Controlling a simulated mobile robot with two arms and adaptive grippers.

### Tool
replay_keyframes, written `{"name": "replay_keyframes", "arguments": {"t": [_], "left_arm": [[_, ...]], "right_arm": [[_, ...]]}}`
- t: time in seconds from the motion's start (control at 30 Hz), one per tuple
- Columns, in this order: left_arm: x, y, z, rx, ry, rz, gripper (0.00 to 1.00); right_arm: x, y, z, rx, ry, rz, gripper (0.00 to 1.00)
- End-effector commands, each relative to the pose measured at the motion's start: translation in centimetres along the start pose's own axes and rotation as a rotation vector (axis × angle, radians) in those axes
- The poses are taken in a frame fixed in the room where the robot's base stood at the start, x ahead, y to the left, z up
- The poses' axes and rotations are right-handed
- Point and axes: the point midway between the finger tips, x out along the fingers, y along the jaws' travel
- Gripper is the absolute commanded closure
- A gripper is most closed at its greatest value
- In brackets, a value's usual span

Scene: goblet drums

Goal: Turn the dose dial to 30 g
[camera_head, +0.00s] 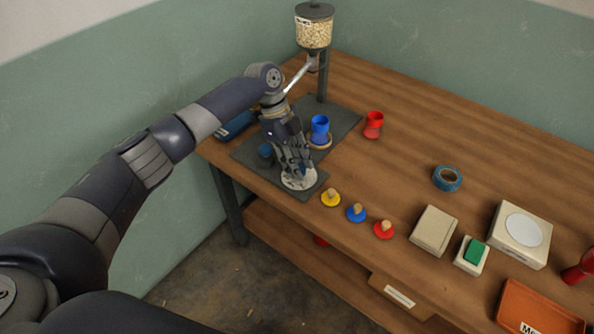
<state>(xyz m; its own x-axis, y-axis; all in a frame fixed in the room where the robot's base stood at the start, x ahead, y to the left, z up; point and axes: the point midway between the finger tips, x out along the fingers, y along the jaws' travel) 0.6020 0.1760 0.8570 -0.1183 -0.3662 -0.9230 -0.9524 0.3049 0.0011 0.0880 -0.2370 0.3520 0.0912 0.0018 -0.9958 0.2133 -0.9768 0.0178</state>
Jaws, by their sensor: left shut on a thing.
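The dose dial (292,184) is a pale round disc with marks at the front corner of a dark mat. My left gripper (297,168) points down onto it and is shut on its middle part, which the fingers hide. The dial's reading is too small and too covered to tell. A clear hopper (313,33) of pale grain with a dark lid stands on a post at the back of the mat. A blue goblet drum (320,127) stands on a round base on the mat, right of the gripper. My right gripper is not in view.
A red goblet drum (373,124) stands right of the mat. Yellow (331,200), blue (357,214) and red (384,231) knobbed lids line the front edge. Blue tape (447,179), a beige box (433,232), a green button (476,252), a white scale (519,236) and an orange tray (543,309) lie right.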

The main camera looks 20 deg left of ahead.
Motion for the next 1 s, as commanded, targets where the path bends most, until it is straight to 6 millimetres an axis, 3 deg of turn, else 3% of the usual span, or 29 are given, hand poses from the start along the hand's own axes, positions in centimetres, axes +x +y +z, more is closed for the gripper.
{"name": "replay_keyframes", "arguments": {"t": [0.03,0.4,1.0], "left_arm": [[0.5,-0.1,0.1,0.042,0.001,0.017,0.95],[0.4,-0.3,0.0,0.341,-0.001,0.142,0.95],[0.1,-0.3,0.0,0.556,-0.003,0.231,0.95]], "right_arm": [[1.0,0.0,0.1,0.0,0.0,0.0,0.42],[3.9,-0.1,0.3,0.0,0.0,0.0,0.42],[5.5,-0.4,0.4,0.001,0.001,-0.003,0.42]]}}
